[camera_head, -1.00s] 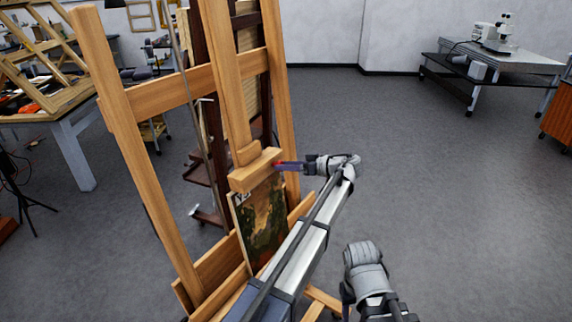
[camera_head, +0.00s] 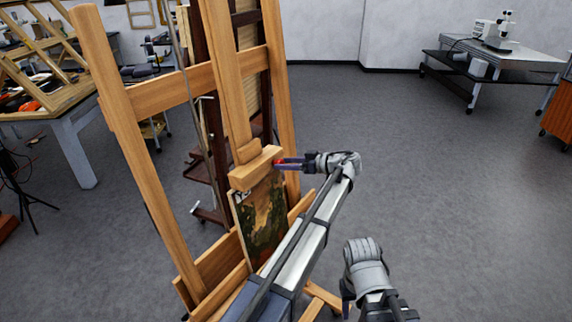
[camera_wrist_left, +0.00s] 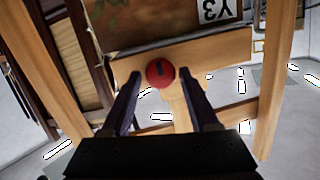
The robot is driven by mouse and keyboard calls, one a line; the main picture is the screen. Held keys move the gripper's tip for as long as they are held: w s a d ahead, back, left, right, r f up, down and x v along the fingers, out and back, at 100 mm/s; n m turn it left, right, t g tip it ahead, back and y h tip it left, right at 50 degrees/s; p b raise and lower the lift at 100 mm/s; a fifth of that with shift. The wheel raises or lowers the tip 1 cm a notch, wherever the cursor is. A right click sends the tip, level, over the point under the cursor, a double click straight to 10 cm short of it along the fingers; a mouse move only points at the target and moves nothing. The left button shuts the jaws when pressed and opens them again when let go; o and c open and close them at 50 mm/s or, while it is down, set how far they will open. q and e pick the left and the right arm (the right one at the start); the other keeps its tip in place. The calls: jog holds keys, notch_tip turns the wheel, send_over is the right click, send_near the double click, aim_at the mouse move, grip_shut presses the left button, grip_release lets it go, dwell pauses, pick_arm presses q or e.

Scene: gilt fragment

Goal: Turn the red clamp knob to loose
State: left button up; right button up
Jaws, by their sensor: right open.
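The red clamp knob (camera_wrist_left: 160,72) is round, with a dark mark on its face, on the wooden clamp block (camera_wrist_left: 215,55) of the easel. My left gripper (camera_wrist_left: 160,78) is open, its dark fingertips on either side of the knob with a small gap on each side. In the head view the knob (camera_head: 277,163) is a small red spot at the block's right end, partly hidden by the left gripper (camera_head: 285,164). My right gripper (camera_head: 374,304) is low in the head view, open and away from the easel; its fingertips are hard to make out.
The easel (camera_head: 150,160) holds a dark painting (camera_head: 262,215) below the block. A worktable (camera_head: 75,140) is at the left and a table with a microscope (camera_head: 515,62) at the back right. The floor (camera_head: 460,200) on the right is clear.

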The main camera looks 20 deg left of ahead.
pick_arm(q)
jog(key=shift+o, duration=1)
jog(key=p+v, duration=0.2)
jog(key=v, duration=0.5)
jog(key=shift+d, duration=0.4)
jog(key=shift+r, duration=0.1)
